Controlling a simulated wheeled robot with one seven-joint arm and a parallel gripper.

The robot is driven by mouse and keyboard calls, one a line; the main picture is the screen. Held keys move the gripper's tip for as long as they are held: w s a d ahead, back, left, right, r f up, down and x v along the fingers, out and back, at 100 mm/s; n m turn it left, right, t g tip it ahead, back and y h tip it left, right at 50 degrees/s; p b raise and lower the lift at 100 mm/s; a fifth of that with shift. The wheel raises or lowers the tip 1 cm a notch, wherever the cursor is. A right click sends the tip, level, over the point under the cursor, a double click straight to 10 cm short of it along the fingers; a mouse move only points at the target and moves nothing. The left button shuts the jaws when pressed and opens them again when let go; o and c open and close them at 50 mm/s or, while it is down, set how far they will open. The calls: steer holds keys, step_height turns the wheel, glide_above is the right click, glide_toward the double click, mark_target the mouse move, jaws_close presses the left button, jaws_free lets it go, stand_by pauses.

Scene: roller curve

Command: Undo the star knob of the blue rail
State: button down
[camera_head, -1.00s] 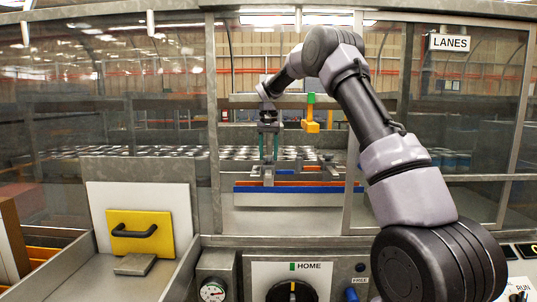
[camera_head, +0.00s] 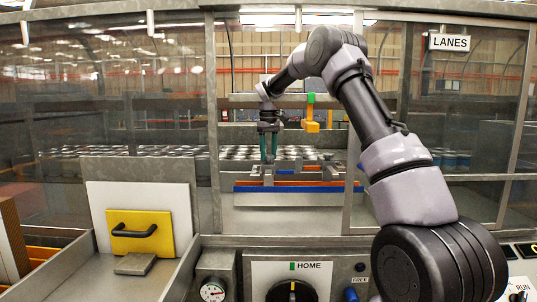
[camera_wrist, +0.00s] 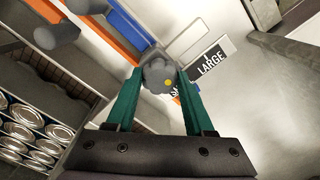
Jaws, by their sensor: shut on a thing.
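In the head view my gripper (camera_head: 268,160) points down at the grey brackets behind the blue front strip (camera_head: 300,189). The knob is too small to make out there. A blue rail (camera_wrist: 128,28) lies beside an orange strip (camera_wrist: 120,45) in the wrist view, just past the knob. A label reading LARGE (camera_wrist: 212,62) is partly covered by a finger.
A green and yellow hanging piece (camera_head: 311,113) is right of my gripper. Window posts (camera_head: 212,120) and a crossbar frame the opening. Several cans (camera_wrist: 30,135) stand at the wrist view's left. A small plate (camera_head: 359,281) appears to read FREE, beside the HOME dial (camera_head: 291,292).

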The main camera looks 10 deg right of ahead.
mark_target(268, 155)
steer(key=shift+f+n, duration=0.25)
steer(key=shift+n, duration=0.15)
steer(key=shift+c, duration=1.4)
jaws_free()
steer(key=shift+r, duration=0.15)
step_height(268, 155, up, 11)
